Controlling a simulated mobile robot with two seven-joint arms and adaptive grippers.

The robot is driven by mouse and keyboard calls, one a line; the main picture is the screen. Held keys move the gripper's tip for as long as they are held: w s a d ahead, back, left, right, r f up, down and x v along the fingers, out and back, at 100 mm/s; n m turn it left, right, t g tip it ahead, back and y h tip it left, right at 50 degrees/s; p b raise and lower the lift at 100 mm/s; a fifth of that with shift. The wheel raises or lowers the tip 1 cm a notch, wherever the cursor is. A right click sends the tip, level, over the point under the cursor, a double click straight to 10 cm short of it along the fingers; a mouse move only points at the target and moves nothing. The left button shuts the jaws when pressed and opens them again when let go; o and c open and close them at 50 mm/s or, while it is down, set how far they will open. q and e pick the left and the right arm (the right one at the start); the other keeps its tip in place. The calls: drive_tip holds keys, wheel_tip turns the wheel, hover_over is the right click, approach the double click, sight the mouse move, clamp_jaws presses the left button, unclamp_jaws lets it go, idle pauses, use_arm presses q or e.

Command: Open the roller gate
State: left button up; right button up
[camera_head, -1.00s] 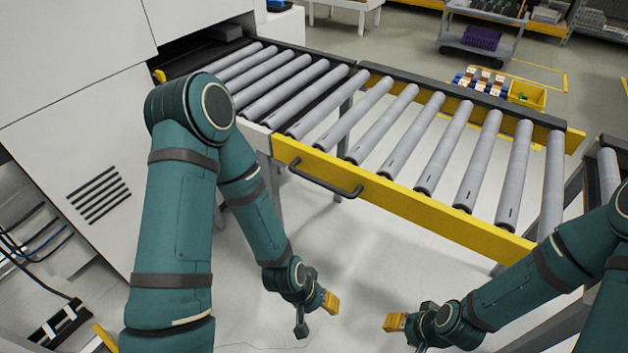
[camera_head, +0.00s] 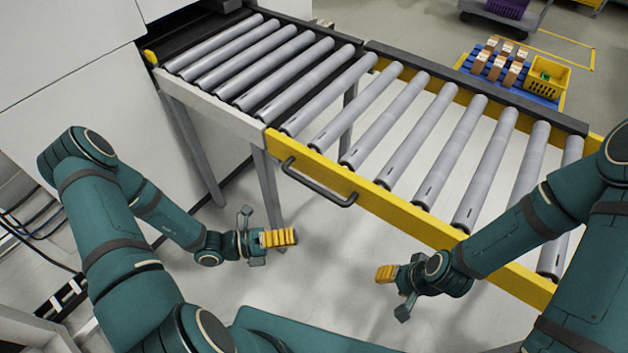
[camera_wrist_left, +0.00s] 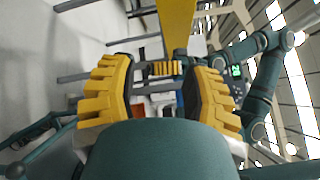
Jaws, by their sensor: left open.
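The roller gate is the conveyor section with a yellow side rail (camera_head: 400,212), running from the upper middle to the right in the head view. A dark bar handle (camera_head: 318,186) is fixed to the rail's near face at its left end. My left gripper (camera_head: 278,238) is below and left of the handle, apart from it, open and empty. Its two yellow fingers (camera_wrist_left: 160,92) stand wide apart in the left wrist view, with a yellow beam (camera_wrist_left: 176,22) above them. My right gripper (camera_head: 386,274) is in front of the rail, below and right of the handle; its jaw opening is unclear.
A fixed roller section (camera_head: 262,62) adjoins the gate at the left, beside a white machine (camera_head: 75,70). Its leg (camera_head: 266,180) stands behind my left gripper. A blue pallet (camera_head: 540,98) with boxes and a yellow crate (camera_head: 547,80) lies beyond. Floor before the rail is clear.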

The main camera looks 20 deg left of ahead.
sight(314, 184)
use_arm(q)
drive_tip(key=w+a+r+n+t+y, duration=0.2)
drive_tip(key=w+a+n+t+y, duration=0.15)
drive_tip(key=a+n+t, duration=0.4)
drive_tip(key=shift+g+h, duration=0.25)
drive_tip(key=shift+h, duration=0.1)
drive_tip(key=x, duration=1.4)
drive_tip(key=shift+d, duration=0.1)
clamp_jaws()
